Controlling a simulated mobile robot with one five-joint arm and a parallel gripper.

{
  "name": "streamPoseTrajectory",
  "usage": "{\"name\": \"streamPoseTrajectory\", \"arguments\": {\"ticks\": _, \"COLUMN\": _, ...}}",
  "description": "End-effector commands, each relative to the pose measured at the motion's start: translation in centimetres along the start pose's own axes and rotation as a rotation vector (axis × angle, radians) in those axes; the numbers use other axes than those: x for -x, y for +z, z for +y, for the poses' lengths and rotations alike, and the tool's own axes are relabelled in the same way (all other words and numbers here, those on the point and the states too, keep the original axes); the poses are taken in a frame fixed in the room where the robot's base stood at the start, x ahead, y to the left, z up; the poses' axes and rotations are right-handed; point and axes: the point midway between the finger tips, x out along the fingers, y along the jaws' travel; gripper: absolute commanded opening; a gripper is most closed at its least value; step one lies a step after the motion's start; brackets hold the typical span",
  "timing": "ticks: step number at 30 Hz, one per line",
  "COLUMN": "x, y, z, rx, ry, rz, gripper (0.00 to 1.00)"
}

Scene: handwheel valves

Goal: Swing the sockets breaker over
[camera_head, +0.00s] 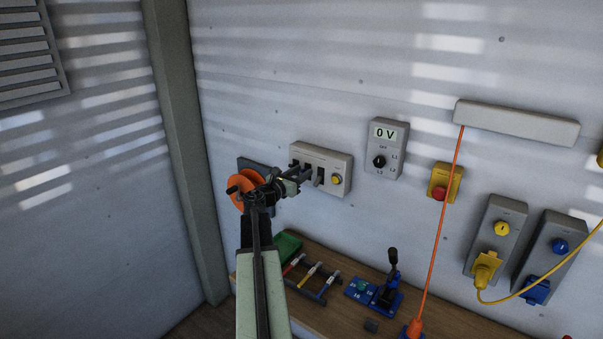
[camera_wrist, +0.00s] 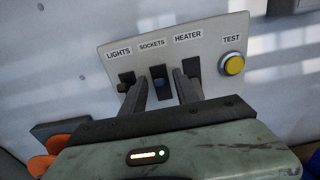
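The breaker panel (camera_head: 341,162) is a pale box on the wall; in the wrist view its face (camera_wrist: 211,42) carries the labels LIGHTS, SOCKETS, HEATER and TEST. I cannot tell whether a finger touches anything.
The lights breaker (camera_wrist: 126,79) and heater breaker (camera_wrist: 193,66) sit close beside my fingers. A yellow test button (camera_wrist: 233,64) is at the right. A bench (camera_head: 340,313) with tools stands below.

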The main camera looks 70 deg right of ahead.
Motion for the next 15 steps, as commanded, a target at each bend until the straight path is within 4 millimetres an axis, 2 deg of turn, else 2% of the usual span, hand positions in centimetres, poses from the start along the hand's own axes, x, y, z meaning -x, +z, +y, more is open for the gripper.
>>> {"name": "streamPoseTrajectory", "arguments": {"ticks": 6, "x": -0.11, "y": 0.0, "z": -0.02, "rx": -0.001, "ry": 0.001, "rz": 0.0, "gripper": 0.36}}
{"name": "streamPoseTrajectory", "arguments": {"ticks": 10, "x": -0.1, "y": 0.0, "z": -0.03, "rx": -0.001, "ry": 0.0, "rz": 0.0, "gripper": 0.0}}
{"name": "streamPoseTrajectory", "arguments": {"ticks": 15, "x": -0.12, "y": 0.11, "z": -0.08, "rx": -0.001, "ry": -0.001, "rz": 0.003, "gripper": 0.0}}
